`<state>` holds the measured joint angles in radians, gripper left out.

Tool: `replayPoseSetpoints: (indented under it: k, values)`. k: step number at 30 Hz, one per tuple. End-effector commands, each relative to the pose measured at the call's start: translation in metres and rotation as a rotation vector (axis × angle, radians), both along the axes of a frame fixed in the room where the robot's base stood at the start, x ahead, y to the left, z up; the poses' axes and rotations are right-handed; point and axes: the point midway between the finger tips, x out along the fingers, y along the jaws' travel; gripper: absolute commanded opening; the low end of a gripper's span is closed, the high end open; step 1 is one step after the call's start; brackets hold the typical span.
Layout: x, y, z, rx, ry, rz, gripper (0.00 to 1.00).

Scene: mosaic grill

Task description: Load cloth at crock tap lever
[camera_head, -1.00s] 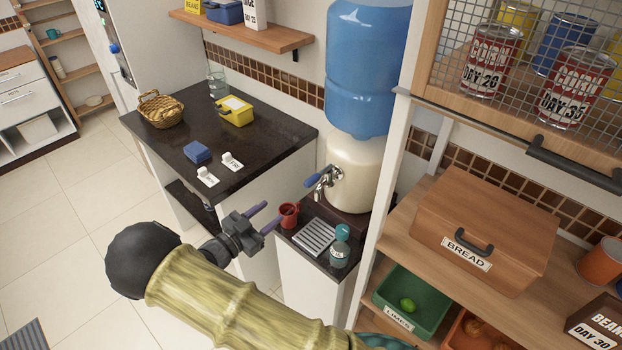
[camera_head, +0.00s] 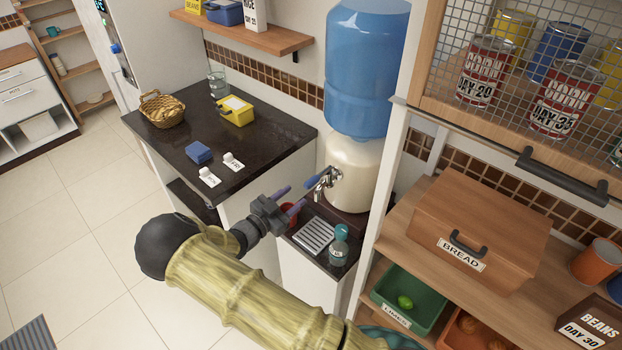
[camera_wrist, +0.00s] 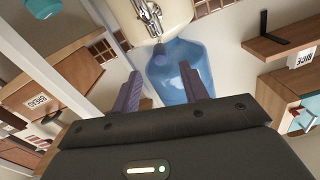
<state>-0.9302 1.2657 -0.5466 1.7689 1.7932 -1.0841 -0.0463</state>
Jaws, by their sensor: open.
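The cream crock (camera_head: 353,170) stands on a small dark stand with a large blue water bottle (camera_head: 360,75) on top. Its metal tap (camera_head: 327,179) points left, with a blue lever (camera_head: 309,184) at its end. My gripper (camera_head: 296,196) is open and empty, its purple fingers just left of and below the tap in the head view. In the wrist view the fingers (camera_wrist: 160,69) are apart, and the tap (camera_wrist: 148,17) shows beyond them at the top. I cannot make out a cloth in either view.
A red mug (camera_head: 288,214) sits behind my fingers, partly hidden. A slatted drip tray (camera_head: 314,236) and a teal-capped bottle (camera_head: 339,246) are on the stand. A dark counter (camera_head: 255,150) lies left; a shelf with a bread box (camera_head: 480,225) is right.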

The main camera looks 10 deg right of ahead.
Motion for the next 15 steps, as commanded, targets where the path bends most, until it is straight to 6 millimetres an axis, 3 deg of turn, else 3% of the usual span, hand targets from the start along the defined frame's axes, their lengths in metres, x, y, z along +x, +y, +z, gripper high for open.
replayPoseSetpoints:
  k: [9,15]
  values:
    - [0.033,-0.047,0.004,-0.003,-0.001,-0.001,0.44]
    - [0.048,-0.066,0.002,0.0,-0.001,0.0,0.44]
